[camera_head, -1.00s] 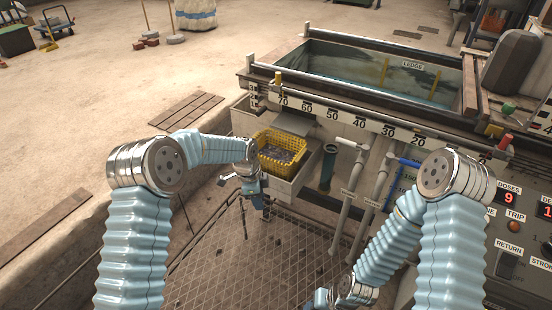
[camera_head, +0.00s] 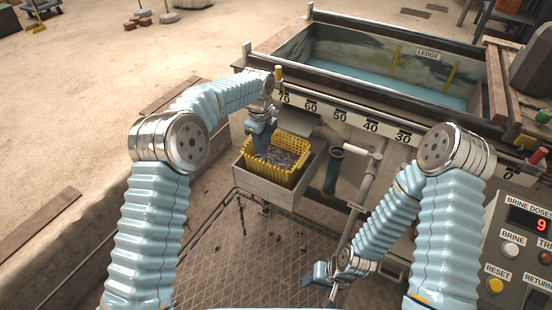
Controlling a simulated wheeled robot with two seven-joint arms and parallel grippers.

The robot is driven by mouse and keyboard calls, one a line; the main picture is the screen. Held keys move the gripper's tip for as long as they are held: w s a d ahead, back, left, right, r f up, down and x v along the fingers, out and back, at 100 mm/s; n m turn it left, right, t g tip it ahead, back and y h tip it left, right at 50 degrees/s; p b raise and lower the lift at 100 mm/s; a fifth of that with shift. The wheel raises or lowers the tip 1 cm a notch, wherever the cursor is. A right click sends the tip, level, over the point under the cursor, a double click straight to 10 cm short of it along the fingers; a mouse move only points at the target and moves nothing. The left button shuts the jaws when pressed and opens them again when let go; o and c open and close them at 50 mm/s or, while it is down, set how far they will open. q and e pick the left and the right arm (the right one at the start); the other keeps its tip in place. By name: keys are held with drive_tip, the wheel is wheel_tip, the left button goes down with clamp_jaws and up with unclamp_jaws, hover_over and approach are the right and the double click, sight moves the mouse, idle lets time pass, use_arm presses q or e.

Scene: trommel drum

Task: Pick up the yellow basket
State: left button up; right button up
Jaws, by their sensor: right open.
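The yellow basket (camera_head: 288,178) sits upright in a pale box-like tray (camera_head: 262,188) on the front of the tank. It holds a heap of small dark grey pieces. My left gripper (camera_head: 262,142) points down at the basket's back-left rim and overlaps it in the picture. I cannot tell whether its fingers touch the rim or are closed on it. My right gripper (camera_head: 322,284) is open and low, over the floor grating, well away from the basket.
The tank (camera_head: 380,75) with blue-green liquid and a numbered scale stands behind the basket. A dark green tube (camera_head: 332,172) and grey pipes (camera_head: 362,190) stand right of the tray. A button panel (camera_head: 515,250) is at the right. Floor grating (camera_head: 240,265) lies in front.

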sight(266, 163)
use_arm(q)
drive_tip(key=f, duration=1)
drive_tip(key=shift+w+d+f, duration=0.15)
drive_tip(key=shift+d+f, duration=0.1)
drive_tip(key=shift+f, duration=0.1)
clamp_jaws()
drive_tip(key=shift+r, duration=0.1)
